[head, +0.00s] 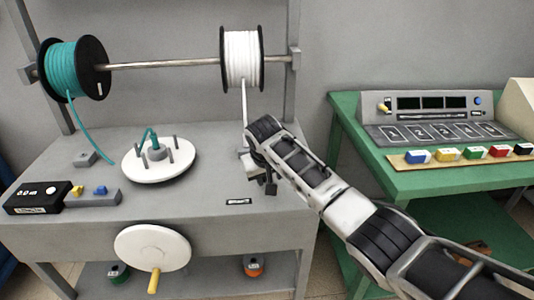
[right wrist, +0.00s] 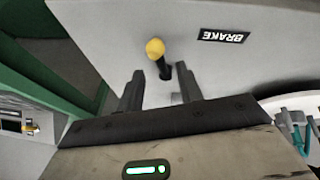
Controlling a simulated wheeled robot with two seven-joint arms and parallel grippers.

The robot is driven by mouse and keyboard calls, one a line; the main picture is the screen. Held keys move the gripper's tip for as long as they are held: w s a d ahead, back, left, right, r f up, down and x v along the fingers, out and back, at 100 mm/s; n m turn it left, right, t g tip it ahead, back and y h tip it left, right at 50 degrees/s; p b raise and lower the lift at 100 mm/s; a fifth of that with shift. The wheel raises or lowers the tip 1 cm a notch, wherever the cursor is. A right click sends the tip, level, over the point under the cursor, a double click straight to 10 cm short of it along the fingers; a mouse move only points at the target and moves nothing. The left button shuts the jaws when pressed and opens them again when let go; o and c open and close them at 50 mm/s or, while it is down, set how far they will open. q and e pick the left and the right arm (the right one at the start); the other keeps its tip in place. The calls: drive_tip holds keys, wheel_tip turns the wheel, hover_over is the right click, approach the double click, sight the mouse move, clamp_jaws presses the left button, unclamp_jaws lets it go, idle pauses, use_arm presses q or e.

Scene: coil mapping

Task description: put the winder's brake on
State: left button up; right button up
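The brake lever (right wrist: 164,66), a dark stick with a yellow knob (right wrist: 155,48), stands on the winder's grey bench top near the BRAKE label (right wrist: 222,35) in the right wrist view. The label also shows in the head view (head: 239,202), where my right gripper and forearm hide the lever. My right gripper (right wrist: 158,80) is open, its two dark fingers apart; the lever shows between and just beyond the fingertips. I cannot tell whether either finger touches it. In the head view my right gripper (head: 258,175) is over the bench's right part. My left gripper is not in view.
The winder's white disc (head: 158,170) with pegs and teal wire lies left of the gripper; the hand crank wheel (head: 152,248) is at the front. Teal (head: 75,68) and white (head: 242,58) spools hang above. A green table (head: 440,182) stands right.

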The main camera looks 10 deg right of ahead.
drive_tip(key=v, duration=1.1)
drive_tip(key=shift+a+f, duration=0.1)
drive_tip(key=s+f+t+y, duration=0.1)
drive_tip(key=s+f, duration=0.3)
drive_tip(key=f, duration=0.3)
drive_tip(key=s+d+f+y, duration=0.1)
drive_tip(key=s+f, duration=0.3)
drive_tip(key=f, duration=0.3)
drive_tip(key=s+f+t+y, duration=0.1)
drive_tip(key=s+f+y, duration=0.15)
drive_tip(key=f, duration=0.45)
drive_tip(key=s+d+f+t, duration=0.1)
drive_tip(key=s+d, duration=0.2)
drive_tip(key=s, duration=0.6)
drive_tip(key=s+d+f+t, duration=0.1)
drive_tip(key=s+d+t, duration=0.1)
drive_tip(key=s, duration=0.7)
drive_tip(key=shift+s+d+f, duration=0.2)
drive_tip(key=shift+s+d, duration=0.2)
drive_tip(key=shift+d, duration=0.45)
